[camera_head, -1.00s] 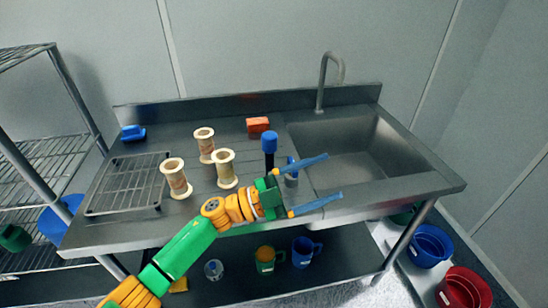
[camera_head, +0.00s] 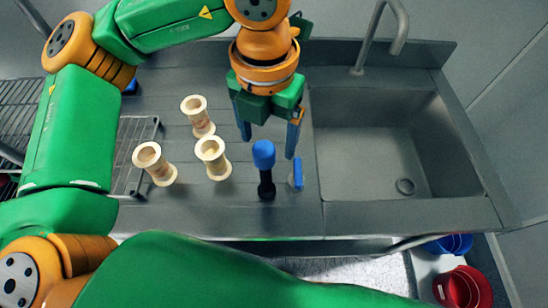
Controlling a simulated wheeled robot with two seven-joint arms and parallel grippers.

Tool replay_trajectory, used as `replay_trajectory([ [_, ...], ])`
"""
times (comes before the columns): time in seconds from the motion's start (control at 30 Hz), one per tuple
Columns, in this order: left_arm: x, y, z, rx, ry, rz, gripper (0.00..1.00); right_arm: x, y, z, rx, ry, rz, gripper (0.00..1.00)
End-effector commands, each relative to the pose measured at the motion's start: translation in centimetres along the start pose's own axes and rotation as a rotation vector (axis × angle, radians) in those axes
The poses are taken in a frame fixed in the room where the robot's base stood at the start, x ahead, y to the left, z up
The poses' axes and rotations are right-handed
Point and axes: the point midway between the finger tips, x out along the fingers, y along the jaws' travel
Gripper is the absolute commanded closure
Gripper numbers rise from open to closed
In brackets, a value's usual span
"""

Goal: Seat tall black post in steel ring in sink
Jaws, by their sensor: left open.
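The tall black post (camera_head: 266,186) has a blue rounded top and stands upright on the steel counter, left of the sink. My left gripper (camera_head: 268,146) points down just behind the post, open, with one blue finger on each side of it in the picture. I cannot tell whether a finger touches the post. The small steel ring (camera_head: 405,187) lies on the sink floor near its front right. The sink (camera_head: 360,160) is otherwise empty. My right gripper is not in view.
Several cream spools (camera_head: 212,160) stand to the left. A faucet (camera_head: 375,45) rises behind the sink. A wire rack (camera_head: 133,150) lies far left.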

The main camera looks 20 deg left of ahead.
Motion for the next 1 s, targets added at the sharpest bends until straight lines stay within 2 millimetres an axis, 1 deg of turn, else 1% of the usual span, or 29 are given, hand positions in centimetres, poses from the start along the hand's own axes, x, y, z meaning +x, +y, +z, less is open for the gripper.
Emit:
replay_trajectory([
  [0.07, 0.4, 0.0, 0.0, 0.000, 0.004, 0.000, 0.19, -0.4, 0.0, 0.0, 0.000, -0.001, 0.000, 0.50],
  [0.17, 1.6, 0.1, -0.1, 0.002, 0.007, 0.000, 0.19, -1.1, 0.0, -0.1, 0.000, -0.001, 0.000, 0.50],
  [0.3, 4.0, 0.8, 0.0, 0.000, 0.010, -0.002, 0.19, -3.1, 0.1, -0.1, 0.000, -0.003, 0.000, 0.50],
  [0.4, 6.1, 0.8, 0.1, 0.002, 0.007, -0.003, 0.19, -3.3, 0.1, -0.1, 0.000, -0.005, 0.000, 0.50],
  [0.43, 6.5, 0.8, 0.1, 0.002, 0.006, -0.003, 0.19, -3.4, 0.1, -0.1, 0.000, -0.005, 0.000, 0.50],
  [0.5, 7.0, 0.8, 0.1, 0.003, 0.004, -0.004, 0.19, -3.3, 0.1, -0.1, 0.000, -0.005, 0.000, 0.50],
  [0.67, 7.1, 0.8, 0.2, 0.003, 0.002, -0.004, 0.19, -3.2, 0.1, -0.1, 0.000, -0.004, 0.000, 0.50],
  [0.77, 7.1, 0.7, 0.2, 0.003, 0.002, -0.004, 0.43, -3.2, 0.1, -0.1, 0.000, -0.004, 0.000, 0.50],
  [0.8, 7.1, 0.7, 0.2, 0.003, 0.002, -0.004, 0.54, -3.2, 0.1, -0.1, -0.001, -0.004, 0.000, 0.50],
  [0.87, 7.1, 0.7, 0.2, 0.003, 0.003, -0.004, 0.70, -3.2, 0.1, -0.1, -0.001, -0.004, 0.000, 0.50],
  [0.9, 7.1, 0.7, 0.2, 0.003, 0.003, -0.004, 0.81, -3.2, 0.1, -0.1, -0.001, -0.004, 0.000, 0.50],
  [0.97, 7.1, 0.7, 0.2, 0.003, 0.003, -0.004, 0.97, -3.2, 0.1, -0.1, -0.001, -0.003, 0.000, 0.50],
  [1.0, 7.1, 0.7, 0.2, 0.003, 0.003, -0.004, 1.00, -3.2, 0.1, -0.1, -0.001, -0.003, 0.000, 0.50],
])
